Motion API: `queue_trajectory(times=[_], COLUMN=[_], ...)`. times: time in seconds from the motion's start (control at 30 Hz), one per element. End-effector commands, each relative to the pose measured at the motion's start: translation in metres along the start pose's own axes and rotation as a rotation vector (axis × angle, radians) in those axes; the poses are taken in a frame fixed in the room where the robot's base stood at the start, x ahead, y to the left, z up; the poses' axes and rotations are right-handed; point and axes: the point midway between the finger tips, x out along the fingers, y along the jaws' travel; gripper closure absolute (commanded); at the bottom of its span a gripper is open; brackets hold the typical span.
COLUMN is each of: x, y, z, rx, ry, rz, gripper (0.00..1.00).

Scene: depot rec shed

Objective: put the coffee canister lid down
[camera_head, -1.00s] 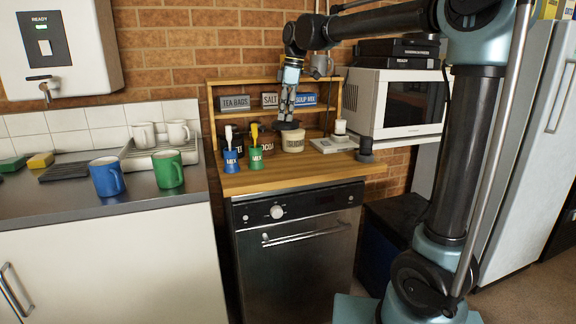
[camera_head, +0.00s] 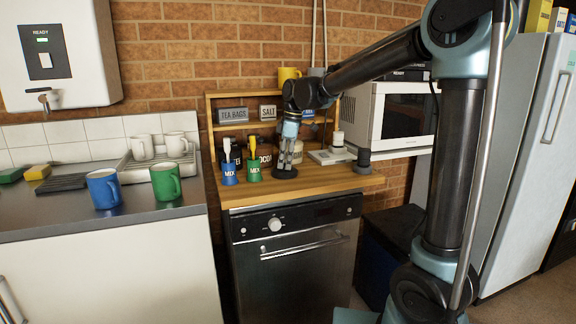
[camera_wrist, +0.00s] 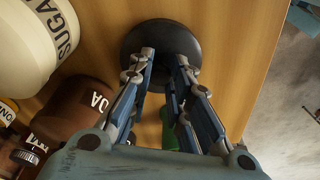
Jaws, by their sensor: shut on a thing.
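The coffee canister lid, a round black disc (camera_head: 285,174), is at or just above the wooden worktop (camera_head: 325,184), near its front; I cannot tell whether it touches. It also shows in the wrist view (camera_wrist: 160,32), flat over the wood. My gripper (camera_head: 287,168) points down with its fingers shut on the top of the lid; the fingertips show in the wrist view (camera_wrist: 165,58). The grip point itself is partly hidden by the fingers. I cannot pick out the coffee canister with certainty.
A blue cup (camera_head: 229,174) and a green cup (camera_head: 253,171) marked MIX stand left of the lid. The cream sugar canister (camera_wrist: 30,40) and a brown cocoa canister (camera_wrist: 75,108) stand close by. The worktop right of the lid is clear up to a dark cylinder (camera_head: 363,161).

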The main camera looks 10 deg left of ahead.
Motion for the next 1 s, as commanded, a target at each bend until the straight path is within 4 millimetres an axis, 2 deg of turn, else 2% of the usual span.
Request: queue_trajectory(times=[0.1,0.4,0.43,0.5,0.53,0.87,1.0], x=[0.009,0.0106,0.0109,0.0106,0.0106,0.0098,0.0016], y=[-0.0003,-0.0003,-0.0003,-0.0003,-0.0003,-0.0004,-0.0004], z=[0.0017,0.0019,0.0019,0.0018,0.0018,0.0016,0.0015], rx=[0.0,0.0,0.0,0.0,0.0,0.0,0.0], ry=[0.0,0.0,0.0,0.0,0.0,0.0,0.0], rz=[0.0,0.0,0.0,0.0,0.0,0.0,0.0], gripper=[1.0,1.0,0.8,0.64,0.61,0.61,0.61])
